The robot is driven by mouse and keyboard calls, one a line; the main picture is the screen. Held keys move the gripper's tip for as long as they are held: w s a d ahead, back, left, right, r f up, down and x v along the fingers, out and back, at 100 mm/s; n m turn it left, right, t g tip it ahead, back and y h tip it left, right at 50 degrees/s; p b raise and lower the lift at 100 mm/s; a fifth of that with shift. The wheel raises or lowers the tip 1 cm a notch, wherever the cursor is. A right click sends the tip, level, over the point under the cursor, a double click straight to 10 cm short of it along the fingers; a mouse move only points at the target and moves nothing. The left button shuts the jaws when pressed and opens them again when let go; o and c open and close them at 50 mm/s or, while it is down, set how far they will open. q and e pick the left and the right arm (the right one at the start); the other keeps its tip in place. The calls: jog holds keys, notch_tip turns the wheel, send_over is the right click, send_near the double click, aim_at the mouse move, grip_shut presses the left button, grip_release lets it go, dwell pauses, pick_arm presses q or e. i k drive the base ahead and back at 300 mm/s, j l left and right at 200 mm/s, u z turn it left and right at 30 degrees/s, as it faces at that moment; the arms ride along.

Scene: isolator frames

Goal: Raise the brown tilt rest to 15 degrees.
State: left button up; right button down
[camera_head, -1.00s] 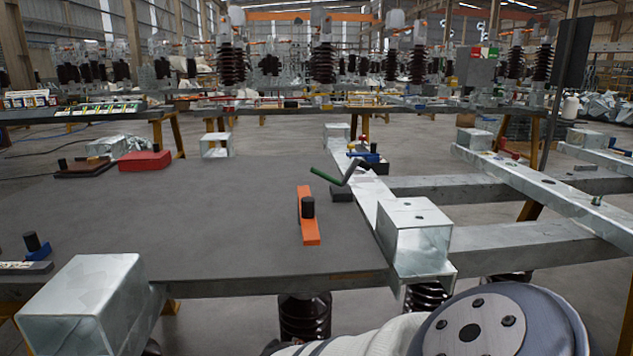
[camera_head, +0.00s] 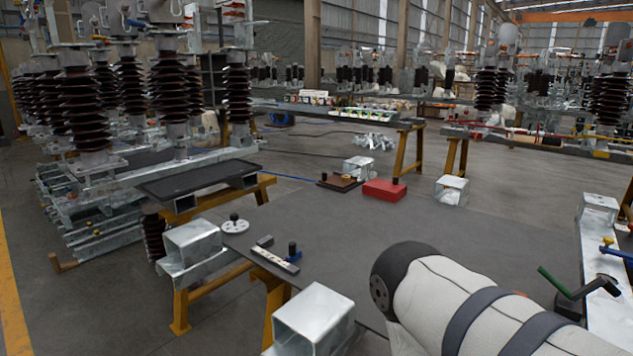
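The brown tilt rest (camera_head: 340,182) lies on the far edge area of the dark grey table (camera_head: 330,222), left of the red block (camera_head: 384,190). It looks low and close to flat, with a small dark knob on it; its exact angle is too small to read. One of my arms, in a white sleeve with a dark round joint, covers the lower right of the table. Neither gripper is in view.
A grey bar with a blue-based knob (camera_head: 277,260) and a white disc with a black knob (camera_head: 235,224) sit at the table's left. Metal box sections (camera_head: 310,318) stand at its edges. A green-handled crank (camera_head: 553,279) is at right. The table's middle is clear.

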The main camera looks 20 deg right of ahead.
aim_at(334, 180)
jog(key=i+j+z, duration=0.15)
jog(key=i+j, duration=0.15)
jog(key=i+j+z, duration=0.15)
jog(key=i+j, duration=0.2)
jog(key=i+j+z, duration=0.15)
jog(key=i+j, duration=0.2)
jog(key=i+j+z, duration=0.15)
jog(key=i+j, duration=0.15)
jog(key=j, duration=0.15)
jog(key=i+j+z, duration=0.2)
jog(key=j, duration=0.25)
jog(key=i+j+z, duration=0.15)
jog(key=i+j, duration=0.2)
jog(key=j, duration=0.15)
jog(key=i+j+z, duration=0.15)
jog(key=j, duration=0.4)
jog(key=i+j+z, duration=0.15)
jog(key=j, duration=0.4)
jog(key=i, duration=0.1)
